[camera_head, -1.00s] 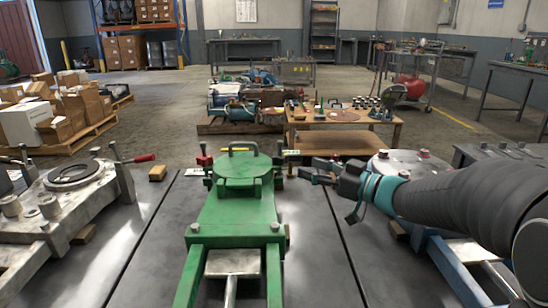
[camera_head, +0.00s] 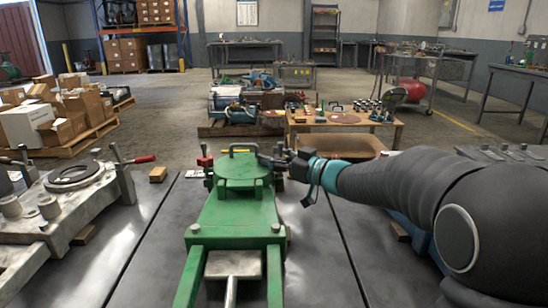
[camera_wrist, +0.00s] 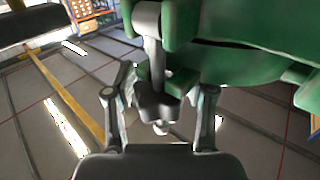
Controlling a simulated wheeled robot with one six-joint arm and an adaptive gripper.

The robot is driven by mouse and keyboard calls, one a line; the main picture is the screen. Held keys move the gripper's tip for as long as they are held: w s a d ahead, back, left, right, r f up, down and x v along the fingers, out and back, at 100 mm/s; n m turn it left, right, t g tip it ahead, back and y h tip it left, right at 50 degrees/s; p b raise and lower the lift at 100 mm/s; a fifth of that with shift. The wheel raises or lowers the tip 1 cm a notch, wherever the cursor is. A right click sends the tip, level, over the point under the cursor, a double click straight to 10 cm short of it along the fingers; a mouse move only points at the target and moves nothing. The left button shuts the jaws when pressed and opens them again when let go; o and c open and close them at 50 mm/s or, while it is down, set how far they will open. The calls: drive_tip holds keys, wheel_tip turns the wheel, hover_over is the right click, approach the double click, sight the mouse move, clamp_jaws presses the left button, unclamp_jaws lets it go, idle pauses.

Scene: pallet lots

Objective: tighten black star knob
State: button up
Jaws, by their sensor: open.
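The black star knob (camera_wrist: 157,104) shows in the wrist view on a grey bolt (camera_wrist: 152,52) seated between green lugs. My gripper (camera_wrist: 162,88) is open, with one finger on each side of the knob. I see gaps between the fingers and the knob. In the head view my gripper (camera_head: 272,160) is at the right side of the green fixture's round lid (camera_head: 242,170). There the knob is hidden behind my gripper.
A red knob (camera_head: 204,161) is at the lid's left side. A grey metal fixture (camera_head: 70,205) with a red-handled clamp stands left. A wooden block (camera_head: 157,174) lies between them.

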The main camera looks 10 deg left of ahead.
drive_tip(key=c, duration=1)
drive_tip(key=shift+o, duration=0.2)
drive_tip(key=shift+t+h, duration=0.3)
drive_tip(key=shift+t, duration=0.1)
drive_tip(key=shift+f+m+t+h+b, duration=0.15)
drive_tip(key=shift+m+t+h+b, duration=0.15)
drive_tip(key=shift+m+t+b, duration=0.35)
drive_tip(key=m+t+h+b, duration=0.3)
drive_tip(key=shift+w+d+t, duration=0.2)
drive_tip(key=shift+w+t, duration=0.05)
drive_tip(key=shift+w+d+m+t+h+b, duration=0.15)
drive_tip(key=shift+m+t+h+b, duration=0.5)
drive_tip(key=shift+m+t+h, duration=0.4)
drive_tip(key=shift+d+m+t+h, duration=0.1)
drive_tip(key=shift+m+t+h, duration=0.15)
drive_tip(key=shift+m+h, duration=0.45)
drive_tip(key=shift+w+d+m+t+h, duration=0.15)
drive_tip(key=shift+m+t+h, duration=0.45)
drive_tip(key=shift+h, duration=0.65)
